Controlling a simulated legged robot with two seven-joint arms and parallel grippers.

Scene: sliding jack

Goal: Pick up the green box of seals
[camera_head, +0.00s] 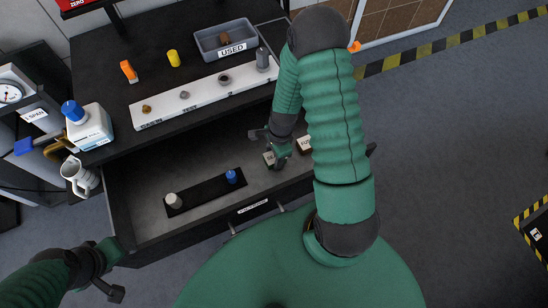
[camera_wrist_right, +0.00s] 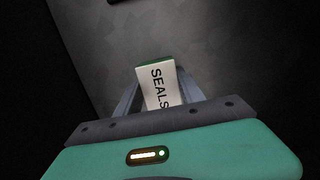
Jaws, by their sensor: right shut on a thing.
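The box of seals (camera_wrist_right: 158,84) shows in the right wrist view with a white face lettered SEALS and a green edge at its far end. It stands between the two fingers of my right gripper (camera_wrist_right: 153,95), which is shut on it. In the head view the right gripper (camera_head: 275,146) is down in the open drawer, at its right part, with the small labelled box (camera_head: 269,158) at its fingers. My left gripper (camera_head: 112,270) is at the lower left, outside the drawer front, with nothing seen in it. Its fingers look spread.
The open drawer (camera_head: 145,221) also holds a dark strip (camera_head: 205,192) with a white part and a blue part, and another labelled box (camera_head: 305,145) right of my gripper. A white rack (camera_head: 205,92) and grey USED bin (camera_head: 223,38) stand on the bench above.

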